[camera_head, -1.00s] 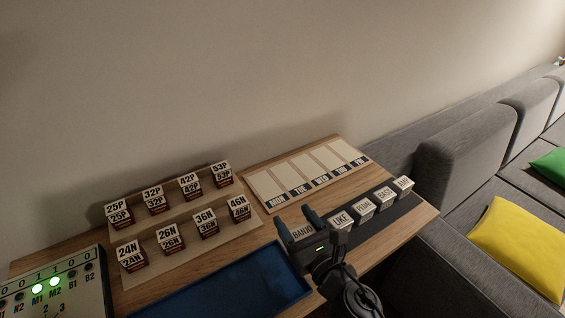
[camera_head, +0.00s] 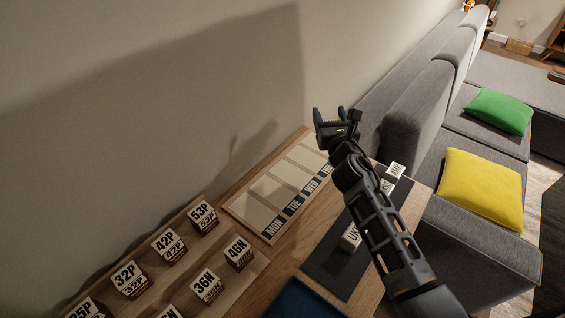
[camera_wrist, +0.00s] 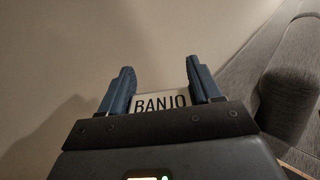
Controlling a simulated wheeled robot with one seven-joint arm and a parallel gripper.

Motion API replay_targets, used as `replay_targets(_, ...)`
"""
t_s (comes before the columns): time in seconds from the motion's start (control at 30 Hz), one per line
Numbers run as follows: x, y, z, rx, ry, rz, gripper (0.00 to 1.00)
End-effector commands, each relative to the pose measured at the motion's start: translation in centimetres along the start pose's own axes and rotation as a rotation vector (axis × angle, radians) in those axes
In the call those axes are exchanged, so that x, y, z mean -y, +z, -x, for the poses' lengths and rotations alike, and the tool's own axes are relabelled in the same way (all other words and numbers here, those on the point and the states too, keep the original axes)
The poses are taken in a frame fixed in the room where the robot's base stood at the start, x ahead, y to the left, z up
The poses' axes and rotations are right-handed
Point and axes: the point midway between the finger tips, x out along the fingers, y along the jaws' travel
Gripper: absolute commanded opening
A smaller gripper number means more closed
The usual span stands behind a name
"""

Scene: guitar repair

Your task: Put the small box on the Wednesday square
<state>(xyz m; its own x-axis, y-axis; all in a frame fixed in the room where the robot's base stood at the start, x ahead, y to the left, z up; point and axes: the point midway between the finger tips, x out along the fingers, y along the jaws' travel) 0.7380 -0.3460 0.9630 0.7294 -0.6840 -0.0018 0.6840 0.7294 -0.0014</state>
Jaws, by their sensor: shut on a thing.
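My gripper (camera_head: 331,112) is shut on a small white box marked BANJO, seen between its blue fingers in the wrist view (camera_wrist: 160,103). The Wednesday square (camera_head: 290,173), a pale panel with a dark WED label, is bare. It lies left of and below the gripper in the picture. The Friday end of the board is hidden behind my gripper.
Other instrument boxes, such as the UKE box (camera_head: 351,238), stand on a dark mat (camera_head: 338,270), partly behind my arm. Number-marked packs (camera_head: 204,217) stand on a stepped rack at the left. A blue tray (camera_head: 300,300) is at the front. The wall rises behind the board.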

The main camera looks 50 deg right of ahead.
Motion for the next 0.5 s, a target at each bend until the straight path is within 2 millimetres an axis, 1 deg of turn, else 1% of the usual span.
replay_targets(0.03,-0.5,-0.7,0.1,-0.001,0.001,0.0,0.32)
replay_targets(0.13,-2.0,-1.7,0.4,0.001,0.002,0.0,0.32)
replay_targets(0.2,-3.6,-2.9,0.7,0.001,0.004,0.001,0.32)
replay_targets(0.4,-7.7,-5.2,1.6,0.0,0.005,0.0,0.32)
replay_targets(0.5,-9.4,-6.0,2.0,0.001,0.004,0.001,0.32)
